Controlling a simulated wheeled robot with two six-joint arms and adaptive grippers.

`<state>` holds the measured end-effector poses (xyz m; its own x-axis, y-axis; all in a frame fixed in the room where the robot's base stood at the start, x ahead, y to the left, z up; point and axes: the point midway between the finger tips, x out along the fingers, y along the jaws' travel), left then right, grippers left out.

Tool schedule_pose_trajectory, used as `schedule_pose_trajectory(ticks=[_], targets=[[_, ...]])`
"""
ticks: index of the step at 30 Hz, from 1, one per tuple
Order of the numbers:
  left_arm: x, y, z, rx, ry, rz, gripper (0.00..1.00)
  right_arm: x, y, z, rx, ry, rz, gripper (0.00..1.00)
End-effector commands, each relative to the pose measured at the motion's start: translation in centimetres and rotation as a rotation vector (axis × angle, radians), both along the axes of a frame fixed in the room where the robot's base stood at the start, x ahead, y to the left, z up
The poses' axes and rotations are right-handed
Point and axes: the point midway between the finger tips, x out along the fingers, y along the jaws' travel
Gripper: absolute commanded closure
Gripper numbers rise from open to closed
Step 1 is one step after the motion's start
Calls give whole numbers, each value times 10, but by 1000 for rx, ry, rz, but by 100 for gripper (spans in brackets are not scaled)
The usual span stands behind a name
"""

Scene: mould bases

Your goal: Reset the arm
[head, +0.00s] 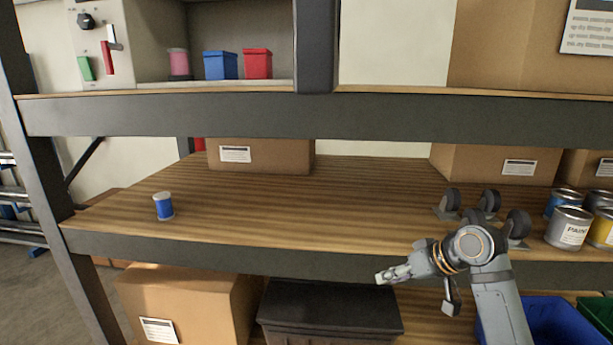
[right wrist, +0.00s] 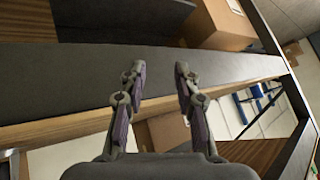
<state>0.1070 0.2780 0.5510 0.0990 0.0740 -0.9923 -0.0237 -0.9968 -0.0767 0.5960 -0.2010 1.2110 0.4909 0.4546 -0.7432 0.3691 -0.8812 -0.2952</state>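My right arm (head: 492,290) reaches up from the lower right in the head view, in front of the shelving. Its gripper (head: 383,278) points left, just in front of and below the front edge of the middle shelf. In the right wrist view the two fingers of this gripper (right wrist: 158,74) are apart with nothing between them, so it is open and empty. Beyond the fingertips lies a dark grey shelf beam (right wrist: 220,66). My left arm and gripper do not show in either view.
A blue spool (head: 163,206) stands at the left of the wooden middle shelf (head: 290,205). Casters (head: 488,202) and paint cans (head: 569,228) stand at its right. Below are a cardboard box (head: 185,300), a dark case (head: 330,310) and a blue bin (head: 555,325). The shelf's middle is clear.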

Motion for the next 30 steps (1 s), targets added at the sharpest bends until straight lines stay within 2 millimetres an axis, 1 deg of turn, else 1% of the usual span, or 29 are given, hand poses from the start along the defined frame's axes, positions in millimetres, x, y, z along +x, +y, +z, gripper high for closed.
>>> schedule_pose_trajectory(ticks=[1, 2, 3, 5, 6, 9, 12, 15, 19, 24, 25, 27, 29, 30], targets=[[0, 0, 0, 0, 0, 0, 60, -20, 4, -46, -38, 42, -22, 68], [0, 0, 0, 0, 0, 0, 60, -32, 4, -69, -65, 58, -41, 68], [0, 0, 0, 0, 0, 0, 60, -51, 4, -99, -101, 82, -65, 68], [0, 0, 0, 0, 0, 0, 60, -80, 2, -136, -152, 111, -99, 68], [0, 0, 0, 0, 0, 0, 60, -99, 0, -154, -184, 127, -119, 68], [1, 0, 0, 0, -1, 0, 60, -140, -6, -186, -248, 160, -160, 68], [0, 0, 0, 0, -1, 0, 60, -174, -12, -206, -300, 186, -193, 68], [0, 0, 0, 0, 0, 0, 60, -204, -18, -218, -344, 209, -219, 68], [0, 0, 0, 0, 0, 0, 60, -239, -27, -228, -399, 236, -249, 68], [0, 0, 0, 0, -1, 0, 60, -281, -39, -233, -467, 268, -285, 68], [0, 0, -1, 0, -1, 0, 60, -283, -41, -239, -476, 274, -288, 68], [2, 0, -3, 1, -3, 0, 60, -275, -43, -264, -475, 281, -288, 68], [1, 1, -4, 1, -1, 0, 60, -271, -45, -284, -474, 289, -288, 68], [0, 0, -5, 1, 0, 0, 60, -270, -46, -298, -475, 295, -288, 68]])
